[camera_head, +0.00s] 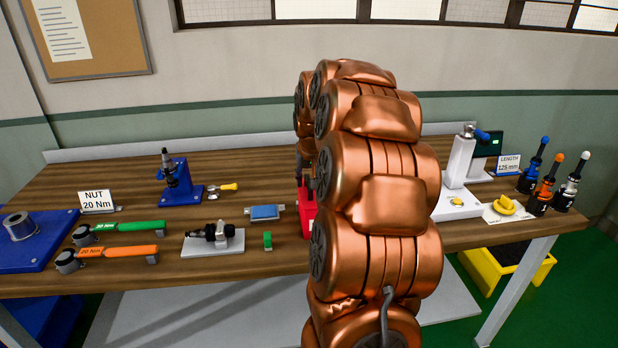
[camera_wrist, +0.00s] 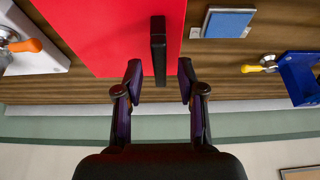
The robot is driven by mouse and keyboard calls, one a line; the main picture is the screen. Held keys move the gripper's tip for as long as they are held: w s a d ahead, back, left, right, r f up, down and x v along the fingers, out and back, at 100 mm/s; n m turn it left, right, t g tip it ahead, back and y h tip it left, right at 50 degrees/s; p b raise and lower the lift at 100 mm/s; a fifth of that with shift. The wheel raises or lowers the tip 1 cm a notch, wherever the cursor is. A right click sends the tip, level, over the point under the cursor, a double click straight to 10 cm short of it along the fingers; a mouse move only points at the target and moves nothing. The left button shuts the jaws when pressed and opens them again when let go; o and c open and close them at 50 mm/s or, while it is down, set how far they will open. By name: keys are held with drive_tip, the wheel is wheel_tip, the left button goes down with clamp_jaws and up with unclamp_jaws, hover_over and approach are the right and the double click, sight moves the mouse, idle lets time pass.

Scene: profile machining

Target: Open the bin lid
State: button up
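The red bin (camera_head: 307,222) stands on the wooden bench in the head view, mostly hidden behind my copper arm. In the wrist view its flat red lid (camera_wrist: 110,35) fills the upper middle, and a black bar handle (camera_wrist: 158,50) stands out from it. My gripper (camera_wrist: 159,75) is open, with one dark finger on each side of the handle's end. A gap shows between each finger and the handle. The lid looks closed, though its edges are only partly in view.
A press (camera_head: 459,165) and screwdrivers (camera_head: 543,185) stand right. The wall is behind.

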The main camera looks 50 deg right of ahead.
clamp_jaws()
idle(0.3)
